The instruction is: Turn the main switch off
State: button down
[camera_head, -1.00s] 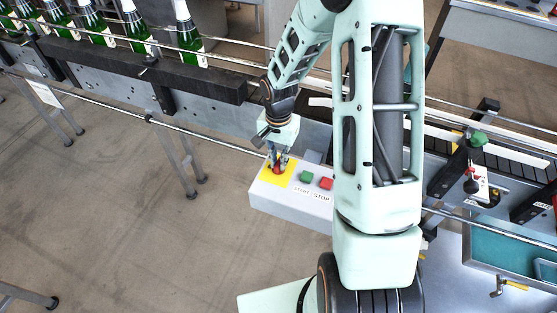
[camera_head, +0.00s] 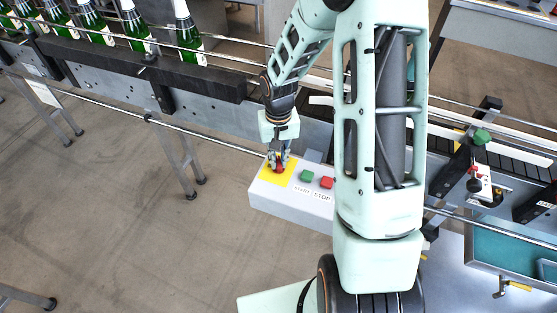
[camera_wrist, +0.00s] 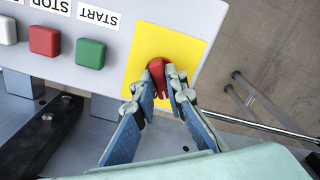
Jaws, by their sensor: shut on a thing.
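The main switch is a red knob (camera_wrist: 157,72) on a yellow square plate (camera_wrist: 171,42) at the end of a light grey control box (camera_head: 262,197). In the head view the red knob (camera_head: 277,169) shows just under my gripper. My gripper (camera_wrist: 164,80) is shut on the red knob, one finger on each side of it in the wrist view. In the head view my gripper (camera_head: 278,161) points down at the box. The fingers hide part of the knob.
A green START button (camera_head: 307,175) and a red STOP button (camera_head: 327,182) sit beside the yellow plate. A conveyor with green bottles (camera_head: 189,35) runs behind, with a metal rail (camera_head: 225,138) close by. My arm hides the box's right end.

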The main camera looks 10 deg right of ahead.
aim_at(278, 162)
jog(key=n, duration=0.5)
jog(key=shift+n, duration=0.3)
jog(key=n+p, duration=0.1)
jog(key=n, duration=0.4)
jog(key=shift+n, duration=0.3)
jog(key=c, duration=2)
grip_release()
jog(key=shift+o, duration=0.2)
jog(key=shift+r, duration=0.1)
notch_tip(278, 162, up, 12)
